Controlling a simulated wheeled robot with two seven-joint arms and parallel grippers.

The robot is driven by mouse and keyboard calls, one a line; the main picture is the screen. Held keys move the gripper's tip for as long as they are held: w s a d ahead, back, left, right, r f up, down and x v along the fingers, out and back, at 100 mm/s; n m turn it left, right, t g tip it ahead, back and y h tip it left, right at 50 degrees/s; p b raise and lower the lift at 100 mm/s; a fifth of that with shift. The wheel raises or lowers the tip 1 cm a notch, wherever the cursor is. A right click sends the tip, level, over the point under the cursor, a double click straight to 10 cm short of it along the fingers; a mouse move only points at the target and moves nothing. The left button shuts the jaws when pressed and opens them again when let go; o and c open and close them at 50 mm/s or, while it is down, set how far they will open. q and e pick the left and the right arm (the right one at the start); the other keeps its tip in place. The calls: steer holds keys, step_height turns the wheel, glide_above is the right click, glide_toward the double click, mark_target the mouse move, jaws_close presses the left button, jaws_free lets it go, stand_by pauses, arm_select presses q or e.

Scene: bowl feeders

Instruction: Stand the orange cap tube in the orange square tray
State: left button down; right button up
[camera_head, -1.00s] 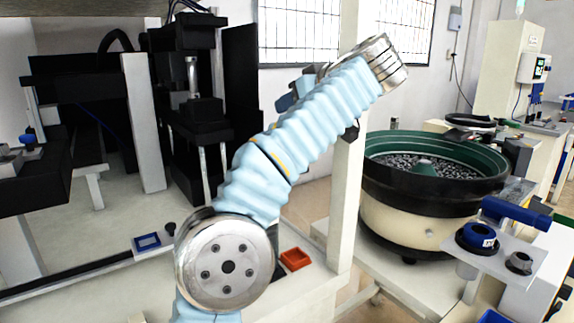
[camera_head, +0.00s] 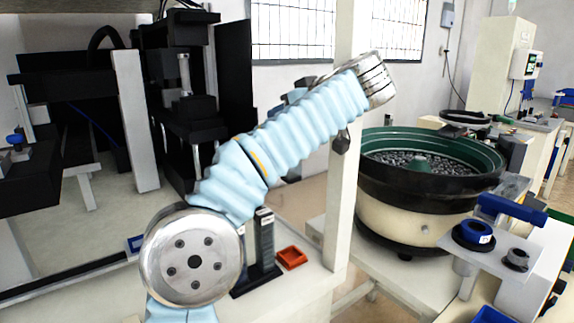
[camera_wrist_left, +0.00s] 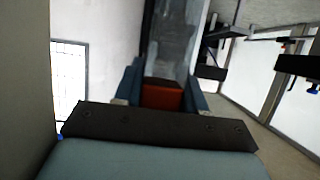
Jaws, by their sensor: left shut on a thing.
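The orange square tray (camera_head: 292,257) lies on the white bench top in the head view, right of my left arm's elbow, and looks empty. In the left wrist view my left gripper (camera_wrist_left: 163,84) is shut on the orange cap tube (camera_wrist_left: 162,96). Its orange-red cap sits between the two blue fingers, and a greyish, see-through body seems to stretch away beyond it. In the head view my left arm crosses the middle, and I cannot clearly make out its gripper or the tube there. The held tube appears well away from the tray. My right gripper is not in view.
A black upright stand (camera_head: 265,245) is on the bench just left of the orange tray. A blue tray (camera_head: 135,244) is partly hidden by my arm. A white post (camera_head: 342,190) rises right of the orange tray, with a green-rimmed bowl feeder (camera_head: 430,185) beyond.

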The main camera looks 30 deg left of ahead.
arm_select(q)
step_height(320, 180, down, 6)
steer(key=shift+f, duration=0.1)
step_height(320, 180, down, 4)
steer(key=shift+f+b, duration=0.1)
steer(key=shift+b, duration=0.95)
steer(key=shift+f+b, duration=0.3)
steer(key=shift+f, duration=0.25)
step_height(320, 180, down, 6)
steer(key=b, duration=0.5)
steer(key=shift+f, duration=0.25)
steer(key=shift+d+b, duration=0.1)
steer(key=shift+b, duration=0.25)
steer(key=shift+f+b, duration=0.3)
steer(key=shift+b, duration=0.5)
stand_by(0.4)
steer(key=shift+f+b, duration=1.15)
steer(key=shift+b, duration=0.3)
stand_by(1.6)
